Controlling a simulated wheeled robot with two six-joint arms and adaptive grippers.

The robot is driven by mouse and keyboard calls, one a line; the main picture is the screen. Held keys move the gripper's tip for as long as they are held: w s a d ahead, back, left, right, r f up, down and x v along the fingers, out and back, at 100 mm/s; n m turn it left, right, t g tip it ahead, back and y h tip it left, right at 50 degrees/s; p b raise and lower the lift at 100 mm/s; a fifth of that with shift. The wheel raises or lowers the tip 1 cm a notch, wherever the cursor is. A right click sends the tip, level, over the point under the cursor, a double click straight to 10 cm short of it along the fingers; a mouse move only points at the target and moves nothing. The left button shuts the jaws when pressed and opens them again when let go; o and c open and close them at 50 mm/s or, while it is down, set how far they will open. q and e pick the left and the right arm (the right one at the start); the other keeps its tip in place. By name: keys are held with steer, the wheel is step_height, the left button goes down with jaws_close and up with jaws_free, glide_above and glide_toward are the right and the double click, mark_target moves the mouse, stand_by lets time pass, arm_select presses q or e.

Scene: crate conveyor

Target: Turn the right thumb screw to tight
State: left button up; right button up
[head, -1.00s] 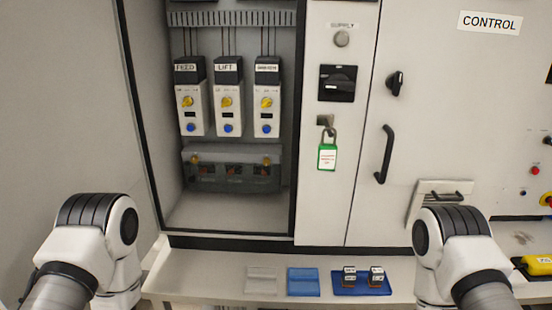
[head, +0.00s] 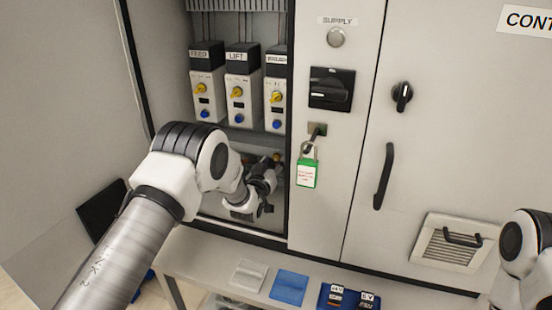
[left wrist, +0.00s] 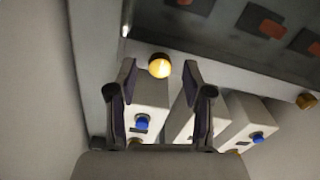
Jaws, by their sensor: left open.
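The right thumb screw (head: 276,158) is a small brass knob at the right end of the dark cover (left wrist: 225,40) low in the open cabinet. In the left wrist view, which is turned over, the right thumb screw (left wrist: 159,66) shows lit up between and just beyond my open fingertips. My left gripper (head: 264,183) is in front of the cover, open and empty; its fingers also show in the left wrist view (left wrist: 158,80). I cannot tell whether they touch the screw. The other thumb screw (left wrist: 306,101) shows at the right there; in the head view my arm hides it.
Breaker modules, FEED (head: 207,85), LIFT (head: 242,88) and a third (head: 274,95), stand above the cover. The cabinet's right wall is close to the gripper. A green padlock tag (head: 307,173) hangs to the right.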

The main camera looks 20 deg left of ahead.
arm_select(q)
steer(key=shift+w+d, duration=0.2)
steer(key=shift+w, duration=0.45)
steer(key=shift+s+a, duration=0.15)
steer(key=shift+a, duration=0.05)
jaws_close()
